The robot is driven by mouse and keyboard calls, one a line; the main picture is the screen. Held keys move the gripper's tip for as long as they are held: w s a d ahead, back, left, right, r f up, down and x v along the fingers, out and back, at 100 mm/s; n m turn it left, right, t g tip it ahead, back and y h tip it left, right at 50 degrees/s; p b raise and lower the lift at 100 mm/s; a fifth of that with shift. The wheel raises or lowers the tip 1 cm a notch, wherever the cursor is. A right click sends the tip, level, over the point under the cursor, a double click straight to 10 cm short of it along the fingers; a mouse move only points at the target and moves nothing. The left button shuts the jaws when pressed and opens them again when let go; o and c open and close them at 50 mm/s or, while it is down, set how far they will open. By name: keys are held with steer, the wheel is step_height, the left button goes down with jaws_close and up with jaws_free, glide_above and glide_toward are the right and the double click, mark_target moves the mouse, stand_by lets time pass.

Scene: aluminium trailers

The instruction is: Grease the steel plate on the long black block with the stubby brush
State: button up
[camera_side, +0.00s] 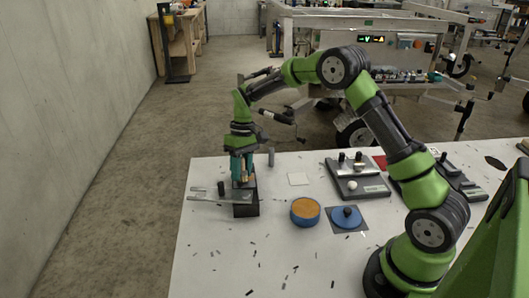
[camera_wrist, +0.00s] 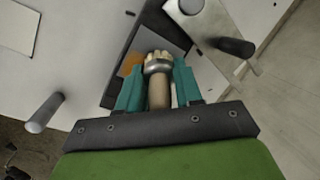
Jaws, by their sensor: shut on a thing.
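My gripper (camera_wrist: 158,88) is shut on the stubby brush (camera_wrist: 159,92), with its teal fingers on both sides of the wooden handle. The brush has a metal ferrule and pale bristles. In the side view my gripper (camera_side: 242,172) points down over the long black block (camera_side: 246,210), near the table's left edge. In the wrist view the bristles are over the grey steel plate (camera_wrist: 172,48) on the black block (camera_wrist: 123,58); I cannot tell whether they touch. An orange-brown patch (camera_wrist: 130,64) shows beside the bristles. An open tin with orange contents (camera_side: 305,209) stands right of the block.
A flat metal bar (camera_side: 205,196) with a black knob (camera_side: 221,188) lies across the block's left side. A grey cylinder (camera_side: 271,157) and a white square (camera_side: 298,179) are behind. A blue lid (camera_side: 346,215) lies right of the tin. A dark fixture (camera_side: 357,180) stands farther right.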

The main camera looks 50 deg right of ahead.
steer(key=shift+w+a, duration=1.05)
steer(key=shift+s+d, duration=2.5)
steer(key=shift+s, duration=0.05)
step_height(320, 180, up, 8)
steer(key=shift+a, duration=0.1)
steer(key=shift+s+a+f, duration=0.3)
steer(key=shift+f, duration=0.1)
